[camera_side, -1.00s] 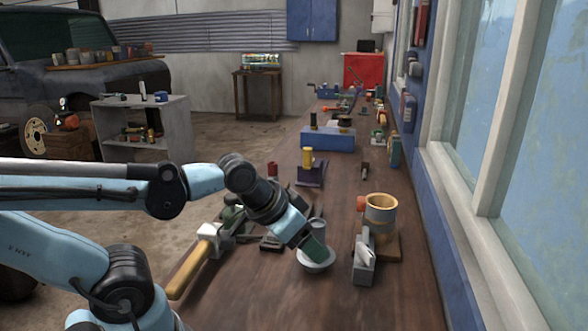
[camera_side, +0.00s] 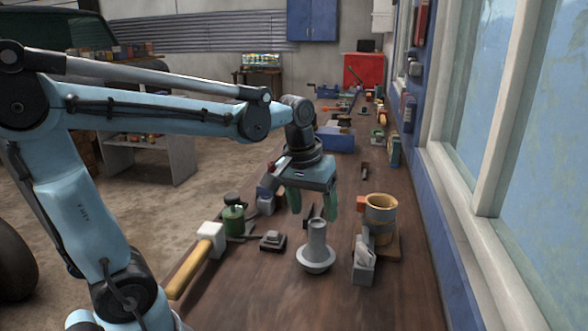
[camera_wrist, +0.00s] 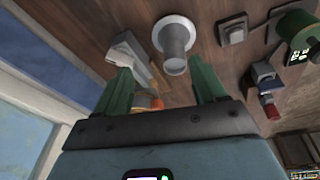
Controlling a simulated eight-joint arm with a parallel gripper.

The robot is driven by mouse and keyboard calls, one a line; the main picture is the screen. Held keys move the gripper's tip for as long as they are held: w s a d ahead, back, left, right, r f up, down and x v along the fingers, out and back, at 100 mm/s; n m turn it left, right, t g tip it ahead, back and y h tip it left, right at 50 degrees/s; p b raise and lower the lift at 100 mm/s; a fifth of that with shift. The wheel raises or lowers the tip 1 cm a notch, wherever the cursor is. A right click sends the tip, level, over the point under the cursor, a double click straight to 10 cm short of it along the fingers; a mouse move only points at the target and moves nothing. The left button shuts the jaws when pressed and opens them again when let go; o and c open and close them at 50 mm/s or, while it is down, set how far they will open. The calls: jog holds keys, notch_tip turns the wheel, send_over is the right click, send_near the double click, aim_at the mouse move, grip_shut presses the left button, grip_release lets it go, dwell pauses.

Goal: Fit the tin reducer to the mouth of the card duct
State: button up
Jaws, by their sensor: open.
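The tin reducer (camera_side: 317,247) is a grey piece with a narrow neck and a wide round flange. It stands upright, flange down, on the wooden bench. The wrist view shows it too (camera_wrist: 174,46), beyond the fingertips. What looks like the card duct (camera_side: 381,216) is a tan, open-topped cylinder to the right of the reducer, on a wooden block. My gripper (camera_side: 313,206) has green fingers that point down. It is open and empty, above and apart from the reducer. In the wrist view my gripper (camera_wrist: 162,72) has a wide gap between its fingers.
A grey block-like fixture (camera_side: 363,260) stands between the reducer and the duct. A mallet (camera_side: 197,258) with a yellow handle, a green canister (camera_side: 233,219) and a small dark block (camera_side: 272,240) lie to the left. A blue box (camera_side: 337,140) is farther back. The bench front is clear.

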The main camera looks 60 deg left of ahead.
aim_at(314, 223)
jog(key=w+a+n+g, duration=0.1)
jog(key=w+a+n, duration=0.1)
jog(key=w+a+n+g, duration=0.1)
jog(key=a, duration=0.1)
jog(key=shift+w+f+g, duration=0.1)
jog(key=shift+f+g, duration=0.2)
jog(key=shift+n, duration=0.3)
notch_tip(314, 223, down, 7)
jog(key=shift+r, duration=0.1)
jog(key=shift+w+d+f, duration=0.15)
jog(key=shift+f, duration=1.2)
jog(key=shift+w+d+f, duration=0.1)
jog(key=shift+d+f, duration=0.05)
jog(key=shift+f, duration=1.15)
jog(key=shift+c, duration=0.4)
jog(key=c, duration=1.2)
jog(key=shift+r, duration=0.1)
